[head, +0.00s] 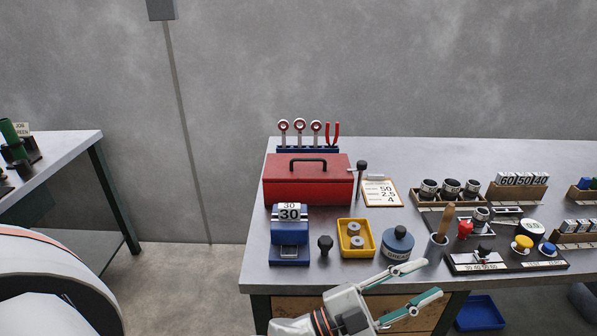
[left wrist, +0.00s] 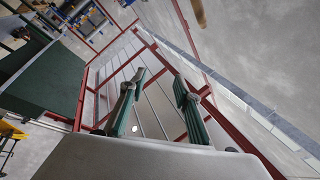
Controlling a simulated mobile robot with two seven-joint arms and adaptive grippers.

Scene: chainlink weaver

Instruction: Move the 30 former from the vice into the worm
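The 30 former (head: 289,212) is a pale block marked 30, seated at the top of the blue vice (head: 290,250) at the bench's left front. My left gripper (head: 432,278) is in front of the bench's front edge, right of the vice and apart from it. Its fingers are spread and empty, as the left wrist view (left wrist: 158,77) also shows. My right gripper is not in view. I cannot make out for certain which thing is the worm.
A red toolbox (head: 307,181) stands behind the vice. A black knob (head: 325,244), a yellow bin (head: 356,238) and a blue-grey round pot (head: 398,243) stand to its right. Racks and small parts crowd the bench's right. A second table (head: 62,158) is at the left.

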